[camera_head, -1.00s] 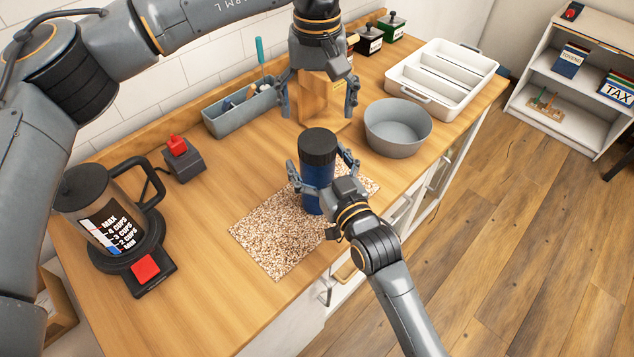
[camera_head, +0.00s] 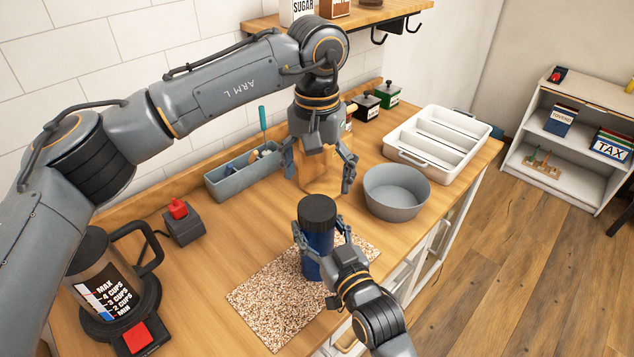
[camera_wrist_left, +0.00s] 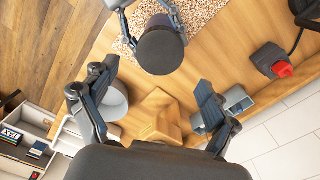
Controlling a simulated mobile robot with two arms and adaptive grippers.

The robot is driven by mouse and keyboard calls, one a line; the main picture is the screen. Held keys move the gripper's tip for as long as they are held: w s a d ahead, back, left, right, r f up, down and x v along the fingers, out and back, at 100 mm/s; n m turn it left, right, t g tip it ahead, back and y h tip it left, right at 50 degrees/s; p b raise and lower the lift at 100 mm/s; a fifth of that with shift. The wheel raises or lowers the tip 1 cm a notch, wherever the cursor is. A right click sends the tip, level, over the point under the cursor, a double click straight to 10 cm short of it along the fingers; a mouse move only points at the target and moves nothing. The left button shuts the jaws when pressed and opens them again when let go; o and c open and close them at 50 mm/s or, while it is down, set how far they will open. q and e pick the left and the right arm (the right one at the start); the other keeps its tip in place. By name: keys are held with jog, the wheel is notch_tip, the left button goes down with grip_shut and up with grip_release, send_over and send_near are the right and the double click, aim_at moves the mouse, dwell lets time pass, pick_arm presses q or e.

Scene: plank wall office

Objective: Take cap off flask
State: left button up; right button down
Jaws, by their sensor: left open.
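The flask (camera_head: 316,259) is a dark blue cylinder standing upright at the speckled mat (camera_head: 270,305). Its black cap (camera_head: 317,211) is on top; it shows from above in the left wrist view (camera_wrist_left: 160,47). My right gripper (camera_head: 322,234) comes from the front, its fingers on both sides of the flask body below the cap, shut on it. My left gripper (camera_head: 319,172) is open and empty, pointing down behind the flask, in front of the wooden block in the head view. Its two fingers (camera_wrist_left: 150,100) are spread wide in the left wrist view, apart from the cap.
A grey bowl (camera_head: 397,194) stands right of my left gripper. A wooden block (camera_head: 312,178) and a grey caddy (camera_head: 235,180) are behind. A white tray (camera_head: 398,151) is at back right. A coffee maker (camera_head: 105,285) and a red-button box (camera_head: 184,226) stand left. The counter between is clear.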

aim_at(317, 207)
pick_arm(q)
jog(key=shift+f, duration=3.95)
